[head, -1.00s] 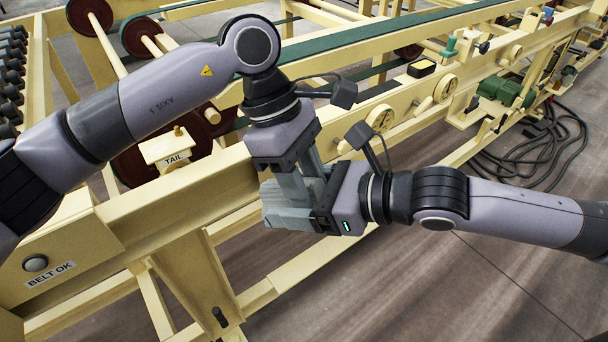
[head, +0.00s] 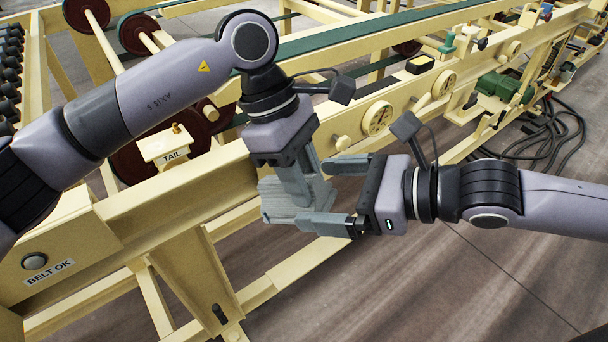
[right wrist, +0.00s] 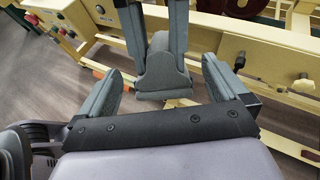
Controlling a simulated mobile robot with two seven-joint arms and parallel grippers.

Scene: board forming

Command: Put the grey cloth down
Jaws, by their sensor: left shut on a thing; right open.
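The grey cloth (head: 279,201) is a small folded bundle held in the air in front of the yellow machine frame. It also shows in the right wrist view (right wrist: 162,82). My left gripper (head: 297,190) points down and is shut on the cloth from above. My right gripper (head: 318,194) is open to the right of the cloth. Its two fingers (right wrist: 163,70) are spread on either side of the cloth in the right wrist view, with nothing held between them. In the head view I cannot tell whether the lower right fingertip touches the cloth.
A yellow conveyor frame (head: 130,215) with a green belt (head: 345,45) runs across behind the grippers. Black cables (head: 550,140) lie on the floor. The lower right floor is clear.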

